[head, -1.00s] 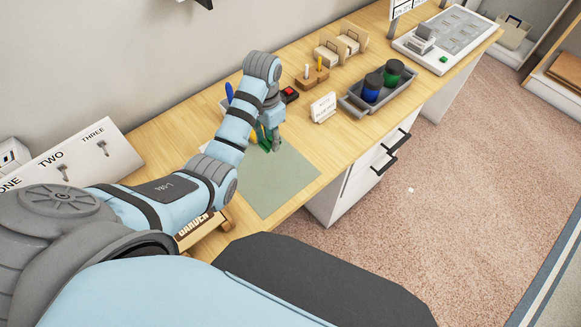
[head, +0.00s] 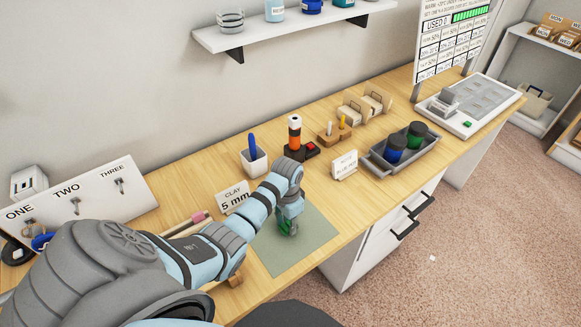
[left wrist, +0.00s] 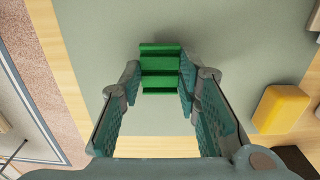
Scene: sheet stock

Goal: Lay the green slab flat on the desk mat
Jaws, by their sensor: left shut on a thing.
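The green slab (left wrist: 160,68) is between the fingertips of my left gripper (left wrist: 158,84), which is shut on it. In the left wrist view its near side shows as ridged green bands. In the head view only a bit of the slab (head: 287,230) shows under my left gripper (head: 290,226). The grey-green desk mat (head: 308,248) lies on the wooden desk directly below. The slab is over the mat's middle, at or close above its surface; I cannot tell whether it touches. My right gripper is not in view.
A "CLAY 5 mm" card (head: 234,197) and a white cup with a blue item (head: 254,161) stand behind the mat. A "blue pen" note card (head: 344,164) and a grey tray (head: 378,160) with two jars are to the right.

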